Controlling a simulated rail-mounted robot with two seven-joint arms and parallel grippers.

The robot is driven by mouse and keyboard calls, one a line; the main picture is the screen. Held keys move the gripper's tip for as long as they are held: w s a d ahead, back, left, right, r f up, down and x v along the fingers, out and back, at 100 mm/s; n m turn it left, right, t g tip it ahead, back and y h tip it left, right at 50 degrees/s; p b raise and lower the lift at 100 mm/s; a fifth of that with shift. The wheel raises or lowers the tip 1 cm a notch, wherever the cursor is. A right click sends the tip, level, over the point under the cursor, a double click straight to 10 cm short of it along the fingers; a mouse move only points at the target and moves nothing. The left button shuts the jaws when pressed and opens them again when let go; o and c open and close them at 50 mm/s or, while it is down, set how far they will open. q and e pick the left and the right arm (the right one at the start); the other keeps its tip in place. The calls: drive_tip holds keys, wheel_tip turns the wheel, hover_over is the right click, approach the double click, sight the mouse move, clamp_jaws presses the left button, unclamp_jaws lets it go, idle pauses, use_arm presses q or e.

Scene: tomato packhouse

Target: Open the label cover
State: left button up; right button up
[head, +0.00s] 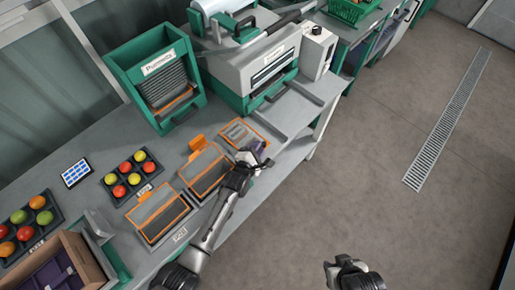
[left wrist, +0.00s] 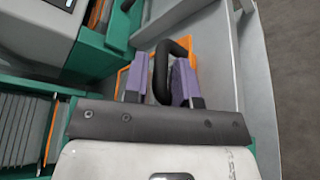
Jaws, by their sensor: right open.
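Which one is the label cover I cannot tell. My left gripper (head: 258,157) is at the near right edge of the far unit. In the left wrist view its purple-padded fingers (left wrist: 155,84) stand apart on either side of a black loop handle (left wrist: 175,45); whether they press on it I cannot tell. My right gripper (head: 338,266) is open and empty above the floor.
A green punnet box (head: 125,62) and a grey-green machine (head: 248,68) stand at the back of the bench. The floor at right is clear.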

use_arm(q)
drive_tip(key=shift+d, duration=0.1)
clamp_jaws()
drive_tip(key=shift+w, duration=0.1)
idle(0.4)
